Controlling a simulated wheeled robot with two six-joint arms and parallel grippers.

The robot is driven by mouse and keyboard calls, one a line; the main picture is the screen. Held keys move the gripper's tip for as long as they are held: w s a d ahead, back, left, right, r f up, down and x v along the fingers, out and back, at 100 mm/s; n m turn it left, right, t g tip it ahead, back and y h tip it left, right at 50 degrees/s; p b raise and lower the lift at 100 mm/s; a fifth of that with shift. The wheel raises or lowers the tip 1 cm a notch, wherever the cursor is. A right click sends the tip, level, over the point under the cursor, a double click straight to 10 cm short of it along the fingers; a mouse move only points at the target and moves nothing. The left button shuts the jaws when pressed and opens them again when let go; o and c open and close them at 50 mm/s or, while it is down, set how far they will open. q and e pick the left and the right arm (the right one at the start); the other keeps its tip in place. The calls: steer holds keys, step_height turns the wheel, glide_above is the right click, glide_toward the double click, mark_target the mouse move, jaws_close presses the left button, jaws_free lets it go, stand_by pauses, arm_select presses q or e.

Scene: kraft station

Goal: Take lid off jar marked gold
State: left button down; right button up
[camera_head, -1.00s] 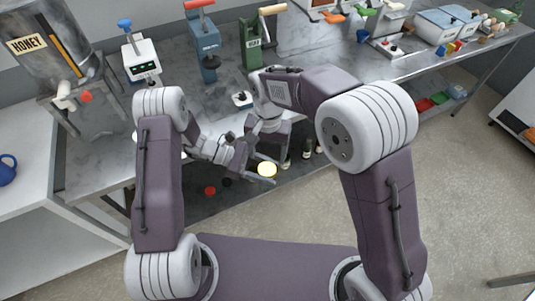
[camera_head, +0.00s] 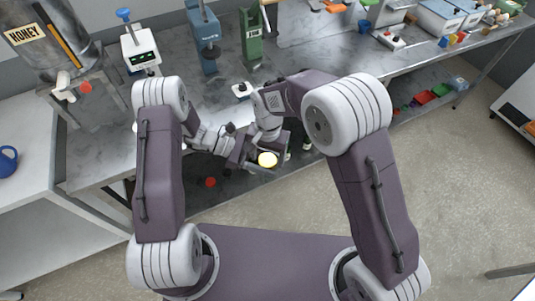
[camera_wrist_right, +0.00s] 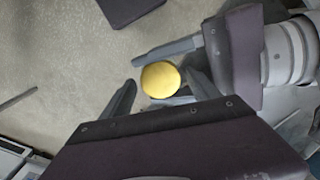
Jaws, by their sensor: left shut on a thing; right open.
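A round gold lid (camera_head: 267,159) shows near the table's front edge, and the right wrist view shows it from above (camera_wrist_right: 160,79). The jar body under it is hidden. My left gripper (camera_head: 262,163) is shut on the jar, with its fingers on either side below the lid; one finger shows clearly in the right wrist view. My right gripper (camera_wrist_right: 161,78) is open, with one finger on each side of the lid. Whether its fingers touch the lid I cannot tell. I cannot read any mark on the jar.
The metal table holds a scale (camera_head: 139,50), a blue press (camera_head: 205,40) and a green press (camera_head: 251,38) behind my arms. A honey tank (camera_head: 50,35) stands at the left. A red disc (camera_head: 210,182) lies lower, below the table edge.

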steer(key=c, duration=1.5)
steer(key=shift+o, duration=0.4)
steer(key=n, duration=0.5)
steer(key=shift+n, duration=0.3)
steer(key=shift+c, duration=0.2)
steer(key=shift+d, duration=0.1)
steer(key=shift+s+d, duration=0.1)
steer(key=shift+d, duration=0.05)
steer(key=o, duration=1.5)
steer(key=shift+o, duration=0.2)
steer(key=shift+a, duration=0.2)
